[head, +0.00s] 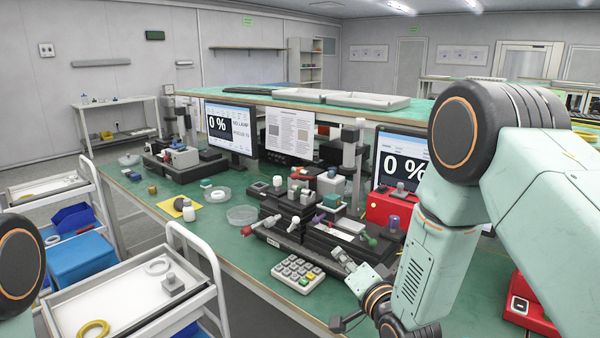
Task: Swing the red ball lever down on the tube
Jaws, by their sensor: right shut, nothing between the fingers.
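A dark fiber bench (300,240) with several knobs and small blocks stands on the green table. A red ball (246,230) on a short rod sticks out at its left end. I cannot tell for certain which is the lever on the tube. My right gripper (341,256) is shut and empty, low at the front right of the bench, apart from the red ball at the left. My left gripper is out of view; only a joint of my left arm shows at the left edge.
A grey keypad (298,273) lies in front of the bench. A red box (390,207) and two monitors (230,127) reading 0 % stand behind. A clear dish (242,215) is to the left. A white cart (130,290) stands at the lower left.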

